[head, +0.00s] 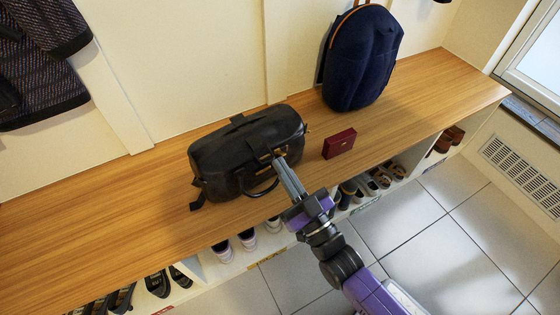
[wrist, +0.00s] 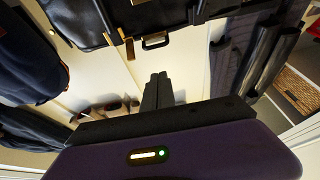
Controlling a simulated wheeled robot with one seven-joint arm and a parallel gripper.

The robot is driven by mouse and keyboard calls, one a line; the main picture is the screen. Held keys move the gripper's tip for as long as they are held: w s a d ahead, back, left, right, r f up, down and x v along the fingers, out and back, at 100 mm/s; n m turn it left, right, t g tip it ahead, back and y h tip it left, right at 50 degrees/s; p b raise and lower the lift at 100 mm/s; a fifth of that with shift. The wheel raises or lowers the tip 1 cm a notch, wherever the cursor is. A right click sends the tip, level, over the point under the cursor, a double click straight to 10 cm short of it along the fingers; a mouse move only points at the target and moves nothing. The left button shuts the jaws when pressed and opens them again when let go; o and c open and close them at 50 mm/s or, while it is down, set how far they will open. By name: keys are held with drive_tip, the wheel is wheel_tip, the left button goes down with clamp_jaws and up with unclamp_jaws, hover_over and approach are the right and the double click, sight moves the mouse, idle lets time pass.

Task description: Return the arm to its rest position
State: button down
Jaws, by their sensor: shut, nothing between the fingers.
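My arm reaches in from the lower right of the head view. My gripper (head: 281,164) is shut and empty, with its fingertips at the front of the black bag (head: 233,150) on the wooden bench top. I cannot tell whether the tips touch the bag. In the wrist view my gripper's fingers (wrist: 158,80) are together, pointing up the picture. The black bag, with its handle and buckles, shows along the top of the wrist view (wrist: 150,15).
A dark red box (head: 339,143) lies right of the bag. A navy backpack (head: 362,58) stands behind it. Shoes fill the cubbies below the bench top (head: 90,220). A dark coat (head: 40,65) hangs at left. Tiled floor (head: 440,255) is clear at lower right.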

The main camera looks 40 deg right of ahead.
drive_tip(key=d+v, duration=0.1)
drive_tip(key=v, duration=0.6)
drive_tip(key=shift+a+f, duration=0.3)
drive_tip(key=shift+a, duration=0.2)
drive_tip(key=s+a+r+n+g+y, duration=0.1)
drive_tip(key=s+a+r+g+y, duration=0.2)
drive_tip(key=s, duration=0.6)
drive_tip(key=s+a+r+n+g, duration=0.1)
drive_tip(key=s+a+r+g, duration=0.25)
drive_tip(key=s, duration=0.65)
wheel_tip(320, 180, up, 24)
drive_tip(key=p, duration=2.4)
drive_tip(key=shift+d+g+p, duration=0.2)
drive_tip(key=shift+g+p, duration=0.2)
drive_tip(key=shift+g, duration=0.05)
